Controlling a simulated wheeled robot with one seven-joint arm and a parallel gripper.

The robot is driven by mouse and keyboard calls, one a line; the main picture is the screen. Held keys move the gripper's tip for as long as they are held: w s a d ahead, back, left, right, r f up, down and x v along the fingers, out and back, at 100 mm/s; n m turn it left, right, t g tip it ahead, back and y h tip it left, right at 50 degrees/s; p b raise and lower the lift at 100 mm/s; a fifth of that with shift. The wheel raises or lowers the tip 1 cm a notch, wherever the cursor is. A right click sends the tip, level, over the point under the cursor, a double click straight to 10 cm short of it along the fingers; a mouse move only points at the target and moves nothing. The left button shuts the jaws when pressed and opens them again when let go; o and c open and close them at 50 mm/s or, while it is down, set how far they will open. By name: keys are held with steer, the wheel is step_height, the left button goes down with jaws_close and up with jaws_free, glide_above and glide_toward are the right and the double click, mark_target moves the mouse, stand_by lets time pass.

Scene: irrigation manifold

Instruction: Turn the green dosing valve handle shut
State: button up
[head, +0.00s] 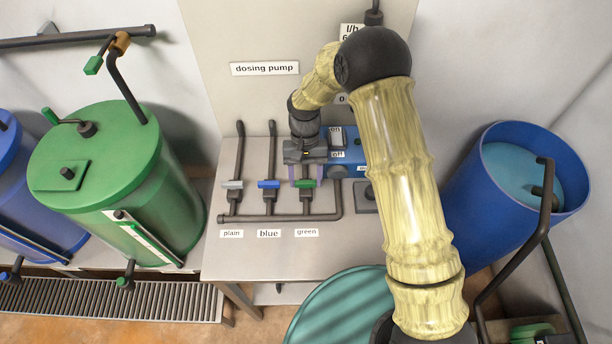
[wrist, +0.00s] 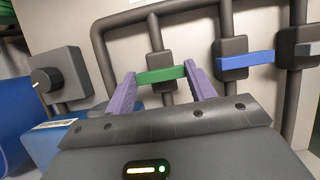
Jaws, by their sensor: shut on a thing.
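The green valve handle (head: 305,183) is a short green bar on the right-hand one of three upright pipes, above the label "green" (head: 307,232). In the wrist view the green handle (wrist: 161,74) lies crosswise to its pipe, over a dark valve body (wrist: 155,64). My gripper (head: 306,177) reaches down to it from above. In the wrist view the purple fingers of my gripper (wrist: 160,76) are at the handle's two ends, shut on it. The gripper's body hides part of the pipe.
The blue handle (head: 268,184) and grey handle (head: 232,185) sit crosswise on the neighbouring pipes to the left. A blue dosing pump (head: 350,157) stands just right of the green valve, with a knob box (wrist: 61,80) in the wrist view. The bench front (head: 270,257) is clear.

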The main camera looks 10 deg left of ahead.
steer(key=o, duration=1)
steer(key=b+v, duration=0.3)
steer(key=v, duration=1.4)
steer(key=shift+r, duration=0.2)
